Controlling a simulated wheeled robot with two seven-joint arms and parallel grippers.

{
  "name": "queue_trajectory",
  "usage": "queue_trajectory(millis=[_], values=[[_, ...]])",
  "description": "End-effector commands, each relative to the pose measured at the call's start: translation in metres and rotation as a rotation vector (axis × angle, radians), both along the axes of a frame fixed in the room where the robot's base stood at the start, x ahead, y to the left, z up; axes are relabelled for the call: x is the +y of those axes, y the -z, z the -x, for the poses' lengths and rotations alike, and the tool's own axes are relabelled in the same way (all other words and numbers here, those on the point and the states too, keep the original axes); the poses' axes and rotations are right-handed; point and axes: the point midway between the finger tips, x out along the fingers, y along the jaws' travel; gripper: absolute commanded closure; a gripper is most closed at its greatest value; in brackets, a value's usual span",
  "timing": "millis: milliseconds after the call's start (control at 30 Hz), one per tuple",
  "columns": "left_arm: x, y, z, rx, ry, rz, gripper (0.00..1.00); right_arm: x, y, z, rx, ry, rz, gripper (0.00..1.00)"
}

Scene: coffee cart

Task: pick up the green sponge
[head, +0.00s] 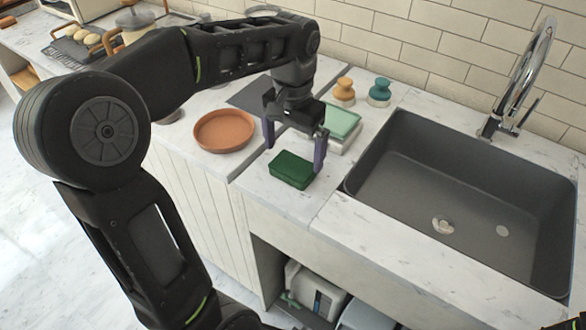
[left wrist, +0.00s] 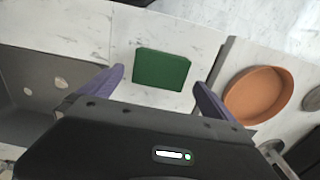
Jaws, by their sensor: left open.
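The green sponge (head: 292,169) is a dark green block lying flat on the marble counter, left of the sink. It also shows whole in the left wrist view (left wrist: 162,69), between and beyond the two purple fingertips. My left gripper (head: 293,150) is open and empty, pointing down above the counter close to the sponge, its fingers spread to either side. In the left wrist view the fingers (left wrist: 160,84) do not appear to touch the sponge.
A grey sink (head: 440,180) with a faucet (head: 520,80) is on the right. A terracotta dish (head: 224,131) stands to the left. Behind the gripper are a light green item (head: 343,121) on a pale block and two knobbed items, orange (head: 344,92) and teal (head: 380,92).

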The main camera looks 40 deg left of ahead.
Motion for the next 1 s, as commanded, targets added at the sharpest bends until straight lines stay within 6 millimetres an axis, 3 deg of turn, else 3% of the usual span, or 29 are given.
queue_trajectory(millis=[167,467,1000], values=[[0.001,0.011,0.001,0.003,0.000,0.000,0.00,0.000,-0.002,0.000,0.000,0.000,0.000,0.05],[0.001,0.050,0.001,0.002,0.000,0.000,0.00,0.000,-0.005,0.000,0.000,0.000,0.000,0.05],[0.001,0.052,0.000,0.000,0.000,0.000,0.00,0.000,-0.004,0.000,0.000,0.000,0.000,0.05]])
